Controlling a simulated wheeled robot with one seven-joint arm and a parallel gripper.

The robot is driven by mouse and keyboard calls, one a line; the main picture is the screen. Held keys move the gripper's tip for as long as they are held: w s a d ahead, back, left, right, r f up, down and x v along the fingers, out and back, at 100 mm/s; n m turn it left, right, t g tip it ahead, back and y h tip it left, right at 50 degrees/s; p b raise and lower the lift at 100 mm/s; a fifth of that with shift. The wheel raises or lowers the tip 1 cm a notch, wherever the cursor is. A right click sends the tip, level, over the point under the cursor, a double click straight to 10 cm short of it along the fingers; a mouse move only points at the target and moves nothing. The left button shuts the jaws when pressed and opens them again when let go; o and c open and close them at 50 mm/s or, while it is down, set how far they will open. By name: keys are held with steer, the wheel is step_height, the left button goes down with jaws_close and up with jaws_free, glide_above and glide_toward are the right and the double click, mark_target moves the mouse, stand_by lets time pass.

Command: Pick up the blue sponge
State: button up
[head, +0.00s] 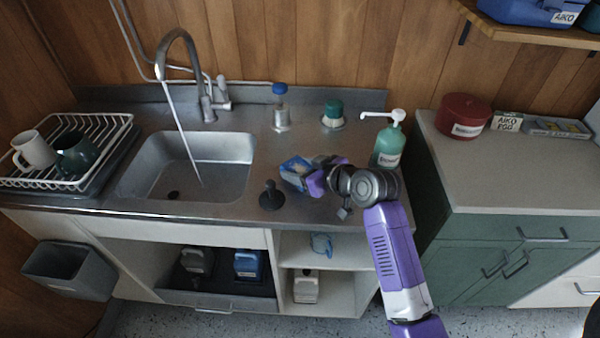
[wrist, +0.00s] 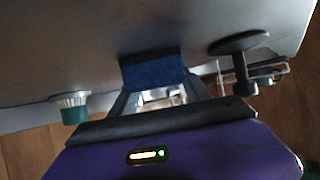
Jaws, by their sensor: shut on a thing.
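The blue sponge (head: 294,179) is at the tip of my gripper (head: 309,180), over the steel counter to the right of the sink. In the wrist view the dark blue sponge (wrist: 153,70) sits between the fingertips of my gripper (wrist: 154,88), and the gripper is shut on it. My purple arm reaches in from the lower right. The wrist hides part of the counter behind it. I cannot tell whether the sponge still touches the counter.
A black plunger-like tool (head: 271,196) stands close to the left of the sponge. A green soap pump bottle (head: 388,147) is just behind my wrist. A green-topped brush (head: 333,114) and a blue-capped bottle (head: 281,108) stand at the back. The sink (head: 222,158) holds running water.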

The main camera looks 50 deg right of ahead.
mark_target(300, 169)
steer(key=shift+r, duration=0.1)
step_height(300, 169, up, 20)
steer(key=shift+p, duration=0.45)
stand_by(1.0)
